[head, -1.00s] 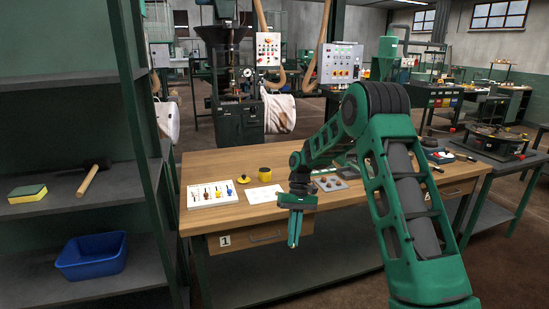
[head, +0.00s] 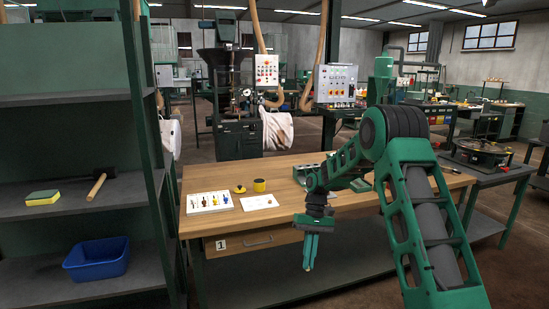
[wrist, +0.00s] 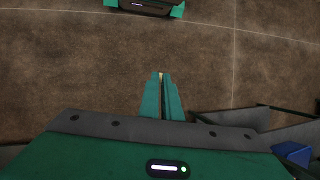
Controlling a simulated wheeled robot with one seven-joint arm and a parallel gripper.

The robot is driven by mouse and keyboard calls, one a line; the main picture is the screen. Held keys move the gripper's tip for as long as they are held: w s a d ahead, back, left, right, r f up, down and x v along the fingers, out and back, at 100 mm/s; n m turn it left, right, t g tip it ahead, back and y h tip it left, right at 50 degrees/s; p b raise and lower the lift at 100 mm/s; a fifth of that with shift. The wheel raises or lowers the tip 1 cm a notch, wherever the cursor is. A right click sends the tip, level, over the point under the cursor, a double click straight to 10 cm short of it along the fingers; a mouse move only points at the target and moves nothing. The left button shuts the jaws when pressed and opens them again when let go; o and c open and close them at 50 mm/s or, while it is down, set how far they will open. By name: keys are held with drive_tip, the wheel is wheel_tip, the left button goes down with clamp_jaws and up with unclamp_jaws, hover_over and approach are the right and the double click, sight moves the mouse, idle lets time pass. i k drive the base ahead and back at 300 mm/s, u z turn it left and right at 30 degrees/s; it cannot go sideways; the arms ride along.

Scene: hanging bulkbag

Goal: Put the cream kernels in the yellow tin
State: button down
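The yellow tin (head: 259,185) stands upright on the wooden workbench (head: 228,226); its top looks dark, and I cannot see inside. A small yellow round piece with a dark knob (head: 239,189), perhaps its lid, lies to its left.
A white board with several small samples (head: 209,202) and a white sheet (head: 259,202) lie on the bench. A shelf at left holds a sponge (head: 42,197), a mallet (head: 96,186) and a blue bin (head: 97,258). A white bag (head: 277,130) hangs behind.

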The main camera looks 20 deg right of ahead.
sight(256, 190)
drive_tip(key=z, duration=0.95)
drive_tip(key=i, duration=0.7)
drive_tip(key=u, duration=1)
